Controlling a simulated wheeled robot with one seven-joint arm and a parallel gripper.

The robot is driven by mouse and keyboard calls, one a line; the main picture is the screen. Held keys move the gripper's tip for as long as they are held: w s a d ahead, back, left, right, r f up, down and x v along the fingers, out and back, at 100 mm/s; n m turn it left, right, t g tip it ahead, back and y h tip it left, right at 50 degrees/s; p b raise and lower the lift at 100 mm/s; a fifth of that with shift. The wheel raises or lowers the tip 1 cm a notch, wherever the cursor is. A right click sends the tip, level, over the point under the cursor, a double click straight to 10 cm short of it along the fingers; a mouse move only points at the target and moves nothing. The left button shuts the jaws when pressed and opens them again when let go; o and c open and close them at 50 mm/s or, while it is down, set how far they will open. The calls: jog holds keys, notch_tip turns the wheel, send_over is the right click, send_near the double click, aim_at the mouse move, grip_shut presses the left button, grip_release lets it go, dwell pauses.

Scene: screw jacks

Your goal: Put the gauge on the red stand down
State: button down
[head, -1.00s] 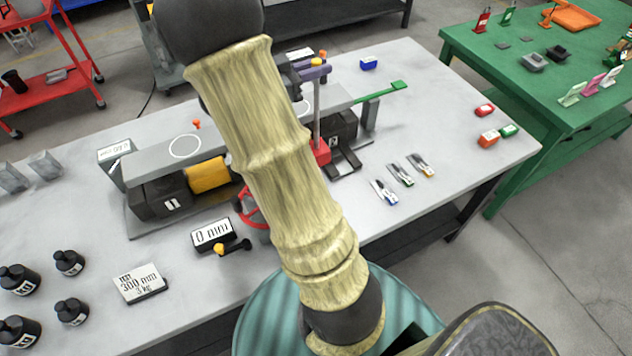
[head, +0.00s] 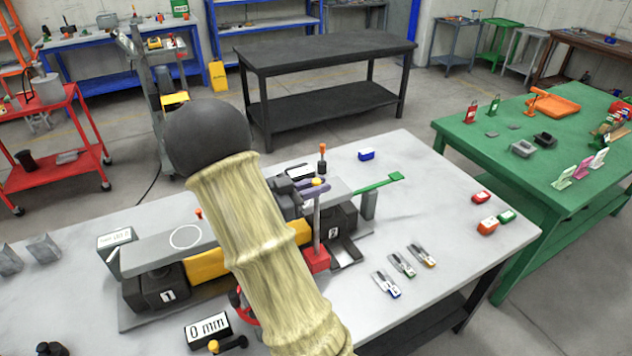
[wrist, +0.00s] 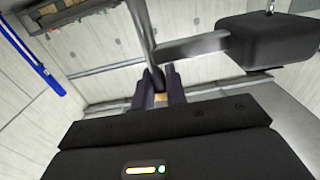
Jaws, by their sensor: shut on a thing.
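The gauge on the red stand shows in the head view as a red base (head: 317,262) with a thin upright grey-purple post and a yellow top. My gripper (head: 317,183), with purplish fingers, is shut on the yellow top. In the wrist view the fingers (wrist: 160,98) close on a small tan-yellow piece. The stand is upright beside the jack block marked 2 (head: 335,233). My sleeved arm hides part of the bench left of it. I cannot tell whether the red base touches the bench (head: 440,210).
A long grey beam spans jack block 1 (head: 160,288) and block 2. A 0 mm display (head: 207,328) stands in front. Several small clamp-like tools (head: 402,264) lie at right. Bare bench lies between them and the jacks. A green table (head: 470,135) stands beyond.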

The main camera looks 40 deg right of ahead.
jog(key=shift+r, duration=0.1)
jog(key=shift+f, duration=2)
jog(key=c, duration=1.8)
grip_release()
jog(key=shift+f, duration=0.25)
jog(key=o, duration=0.4)
jog(key=shift+c, duration=0.2)
jog(key=shift+r, duration=0.15)
jog(key=b+v, duration=0.2)
jog(key=v, duration=1)
